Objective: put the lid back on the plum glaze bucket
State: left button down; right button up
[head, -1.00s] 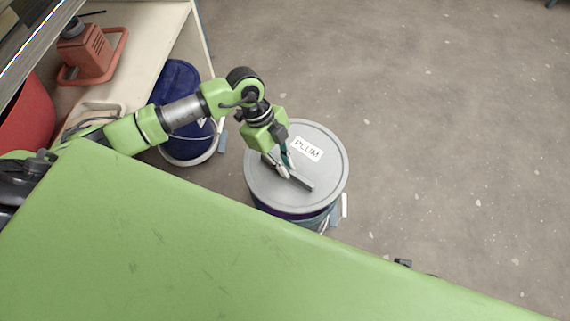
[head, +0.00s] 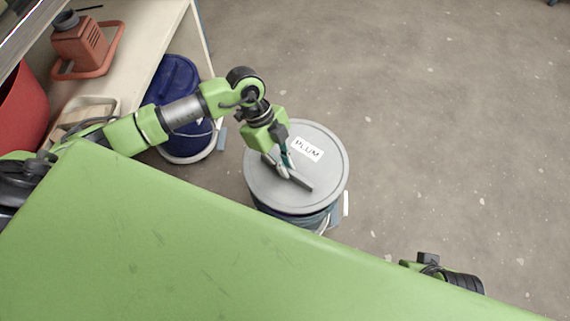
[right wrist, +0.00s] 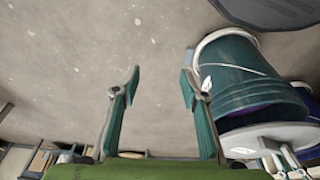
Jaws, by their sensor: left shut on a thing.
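The grey lid (head: 270,185) with the PLUM label (head: 307,149) and a dark bar handle (head: 300,182) is over the bucket in the head view. My left gripper (head: 284,170) is shut on this handle. The teal plum bucket (head: 305,221) shows only as a strip below the lid's near edge. In the right wrist view the bucket (right wrist: 240,75) appears tilted, and purple shows between it and the lid (right wrist: 272,134), so the lid looks apart from the rim there. My right gripper (right wrist: 161,72) is open and empty, with bare floor between its fingers.
An orange-red container (head: 80,45) sits on a tray there, with a red tub (head: 20,105) nearby. Open concrete floor (head: 440,110) lies to the right.

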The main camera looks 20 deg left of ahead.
pick_arm(q)
jog(key=shift+f+b, duration=0.35)
jog(key=shift+f, duration=0.2)
jog(key=shift+f+b, duration=0.5)
jog(key=shift+f, duration=0.45)
pick_arm(e)
jog(key=shift+v, duration=1.15)
jog(key=shift+s+d, duration=0.1)
jog(key=shift+s, duration=0.05)
pick_arm(q)
jog(key=shift+d+r+p, duration=0.1)
jog(key=shift+r+p, duration=0.05)
jog(key=shift+p, duration=0.3)
pick_arm(e)
jog(key=shift+r, duration=0.4)
pick_arm(q)
jog(key=shift+f, duration=0.5)
pick_arm(e)
jog(key=shift+r, duration=0.1)
pick_arm(q)
jog(key=shift+f, duration=0.1)
jog(key=shift+f, duration=0.1)
pick_arm(e)
jog(key=shift+f, duration=0.5)
